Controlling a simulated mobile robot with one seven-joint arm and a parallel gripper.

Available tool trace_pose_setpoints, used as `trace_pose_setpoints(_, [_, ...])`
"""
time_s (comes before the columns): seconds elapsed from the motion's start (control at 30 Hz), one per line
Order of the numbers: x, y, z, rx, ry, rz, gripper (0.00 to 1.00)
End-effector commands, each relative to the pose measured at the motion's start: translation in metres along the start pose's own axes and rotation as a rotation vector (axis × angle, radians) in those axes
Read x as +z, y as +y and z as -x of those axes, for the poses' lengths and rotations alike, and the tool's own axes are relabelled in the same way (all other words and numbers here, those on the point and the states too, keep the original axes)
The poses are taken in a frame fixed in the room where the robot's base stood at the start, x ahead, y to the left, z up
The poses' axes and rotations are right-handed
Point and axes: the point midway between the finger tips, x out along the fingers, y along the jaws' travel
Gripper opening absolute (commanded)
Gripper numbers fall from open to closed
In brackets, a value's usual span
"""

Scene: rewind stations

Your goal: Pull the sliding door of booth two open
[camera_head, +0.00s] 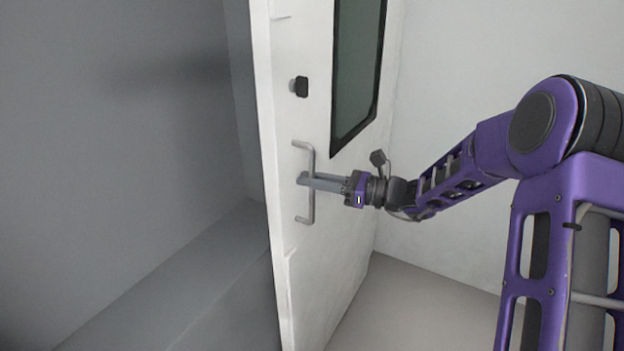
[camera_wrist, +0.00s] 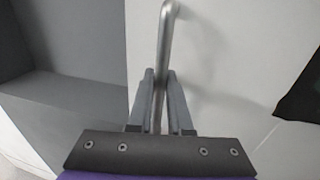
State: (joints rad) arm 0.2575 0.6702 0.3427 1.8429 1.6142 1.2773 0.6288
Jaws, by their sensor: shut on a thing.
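The white sliding door (camera_head: 318,235) stands in the middle of the head view, with a dark-framed window (camera_head: 357,65) in its upper part. A grey vertical bar handle (camera_head: 308,208) is fixed near the door's left edge. My gripper (camera_head: 306,181) is shut on the handle, its fingers on either side of the bar at about mid-height. In the wrist view the handle (camera_wrist: 167,40) runs up from between the two fingers (camera_wrist: 160,85). The lower part of the handle is hidden there by the gripper. No booth number is visible.
A small black knob or lock (camera_head: 300,86) sits on the door above the handle. Left of the door edge is an opening with grey walls (camera_head: 130,130) and a ledge-like step (camera_head: 190,285). A pale wall (camera_head: 480,60) stands at the right, with bare floor (camera_head: 410,305) below it.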

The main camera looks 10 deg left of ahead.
Motion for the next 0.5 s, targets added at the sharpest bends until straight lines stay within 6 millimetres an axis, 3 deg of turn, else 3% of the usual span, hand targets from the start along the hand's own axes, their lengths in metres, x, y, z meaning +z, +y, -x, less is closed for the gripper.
trace_pose_setpoints(0.1, [-0.0002,-0.0001,0.0002,0.0,0.0,0.0,0.0])
trace_pose_setpoints(0.13, [-0.0001,-0.0001,0.0001,0.0,0.0,0.0,0.21])
trace_pose_setpoints(0.27, [-0.0002,0.0,0.0001,0.0,0.001,0.0,0.44])
trace_pose_setpoints(0.5, [-0.0001,0.0,0.0,0.0,0.0,0.0,0.47])
